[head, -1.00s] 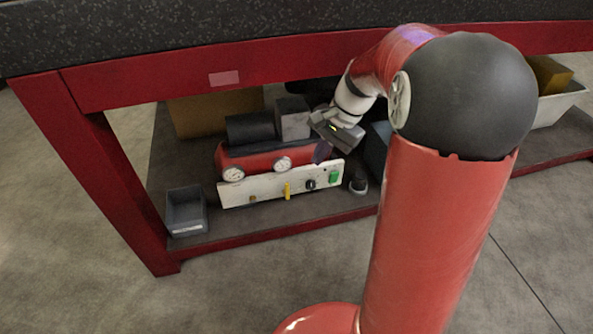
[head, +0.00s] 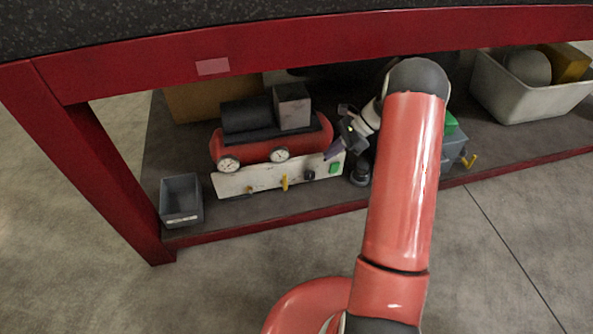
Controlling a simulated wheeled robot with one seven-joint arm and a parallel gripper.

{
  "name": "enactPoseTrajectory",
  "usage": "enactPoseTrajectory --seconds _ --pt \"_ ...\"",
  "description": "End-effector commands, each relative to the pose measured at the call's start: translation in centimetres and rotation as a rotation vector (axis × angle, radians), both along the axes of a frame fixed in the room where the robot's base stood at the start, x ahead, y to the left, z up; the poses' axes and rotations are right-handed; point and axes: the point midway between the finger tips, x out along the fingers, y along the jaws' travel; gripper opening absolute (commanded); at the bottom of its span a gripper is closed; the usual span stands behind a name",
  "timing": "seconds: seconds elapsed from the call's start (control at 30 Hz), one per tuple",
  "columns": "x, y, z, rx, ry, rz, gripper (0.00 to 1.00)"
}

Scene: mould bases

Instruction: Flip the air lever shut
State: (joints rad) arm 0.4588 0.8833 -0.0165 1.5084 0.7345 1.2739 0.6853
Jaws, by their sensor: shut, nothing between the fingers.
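A red air compressor (head: 250,149) stands on the low shelf, with two round gauges and a white front panel (head: 232,184). A yellow lever (head: 285,183) stands upright on the panel, and a small yellow fitting (head: 250,189) sits to its left. Another yellow lever (head: 469,160) sticks out of a grey box (head: 453,147) to the right of my arm; the pictures do not say which one is the air lever. My gripper (head: 332,151) is shut and empty, above the panel's right end, apart from both levers. My arm hides part of the grey box.
The red bench beam (head: 300,45) and dark top overhang the shelf. A green button (head: 334,168) and a black knob are on the panel. A dark round object (head: 360,174) stands beside it. A small grey bin (head: 181,198) is at left, a pale crate (head: 525,100) at right.

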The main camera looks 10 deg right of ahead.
Motion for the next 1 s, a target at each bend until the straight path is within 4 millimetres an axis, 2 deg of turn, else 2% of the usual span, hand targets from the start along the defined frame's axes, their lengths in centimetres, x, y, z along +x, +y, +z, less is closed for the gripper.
enactPoseTrajectory --seconds 0.27,0.43,0.87,1.0 --pt "0.0 0.1 0.0 -0.001 -0.001 0.002 0.0" --pt "-0.1 1.2 -1.1 0.0 0.001 0.003 0.0" --pt "-0.1 7.5 -7.3 0.0 0.001 0.004 0.0" --pt "-0.1 9.6 -7.0 -0.001 -0.001 0.005 0.0"
